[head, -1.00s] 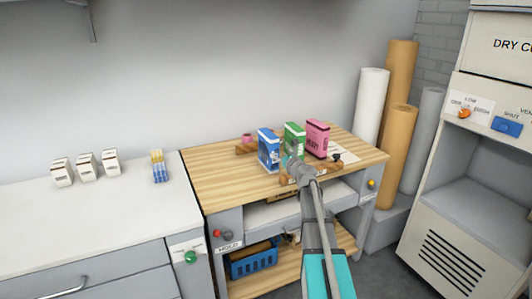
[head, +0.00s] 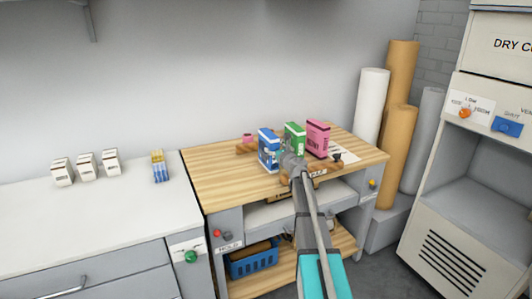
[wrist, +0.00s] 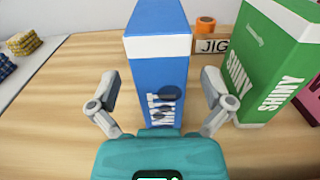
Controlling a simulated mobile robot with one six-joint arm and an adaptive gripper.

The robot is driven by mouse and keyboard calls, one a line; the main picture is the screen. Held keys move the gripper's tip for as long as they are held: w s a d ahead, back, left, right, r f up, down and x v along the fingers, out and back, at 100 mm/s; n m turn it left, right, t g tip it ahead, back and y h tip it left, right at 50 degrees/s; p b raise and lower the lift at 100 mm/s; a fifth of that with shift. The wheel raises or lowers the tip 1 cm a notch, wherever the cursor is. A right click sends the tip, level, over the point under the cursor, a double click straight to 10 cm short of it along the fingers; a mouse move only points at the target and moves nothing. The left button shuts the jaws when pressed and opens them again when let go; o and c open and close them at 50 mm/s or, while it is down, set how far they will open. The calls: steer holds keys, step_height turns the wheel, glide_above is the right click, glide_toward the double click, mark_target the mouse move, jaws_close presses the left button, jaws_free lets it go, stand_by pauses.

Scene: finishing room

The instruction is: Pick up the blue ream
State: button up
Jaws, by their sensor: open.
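The blue ream (head: 266,148) stands upright on the wooden bench top, leftmost of three boxes. In the wrist view the blue ream (wrist: 158,75) stands straight ahead, between my two fingers, with a white band near its top. My gripper (wrist: 160,92) is open, one finger on each side of the ream, with a gap visible at both sides. In the head view my gripper (head: 287,166) is in front of the boxes and partly hides them.
A green box (wrist: 268,65) stands close to the right finger. A pink box (head: 317,138) is beyond it. A block marked JIG (wrist: 212,46) lies behind the ream. The bench top (wrist: 50,90) is clear at left.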

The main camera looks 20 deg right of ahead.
steer(key=shift+w, duration=1.85)
steer(key=c, duration=1.3)
